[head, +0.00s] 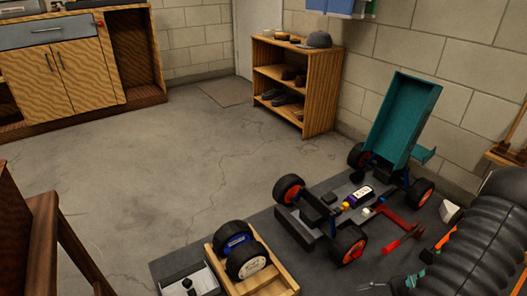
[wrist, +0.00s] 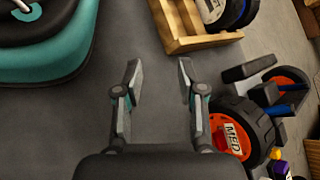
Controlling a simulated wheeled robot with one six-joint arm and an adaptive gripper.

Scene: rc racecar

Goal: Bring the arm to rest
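My gripper is open and empty in the wrist view (wrist: 160,78), its two fingers apart above the dark grey bench mat (wrist: 160,120). In the head view, its fingers (head: 374,286) show at the bottom edge, and my black ribbed arm fills the lower right. The RC car (head: 318,208) stands on the mat, with black tyres, orange rims and a teal body part (head: 402,118) tilted up at its far end. One car wheel (wrist: 240,130) marked "MED" is close to the right of my gripper in the wrist view. Nothing touches the fingers.
A wooden tray (head: 272,285) with two wheels (head: 243,250) sits left of the car. A grey tray (head: 188,283) with small dark parts is beside it. A red tool (head: 402,238) lies near the car's right side. Bare mat lies under my gripper; open floor lies beyond.

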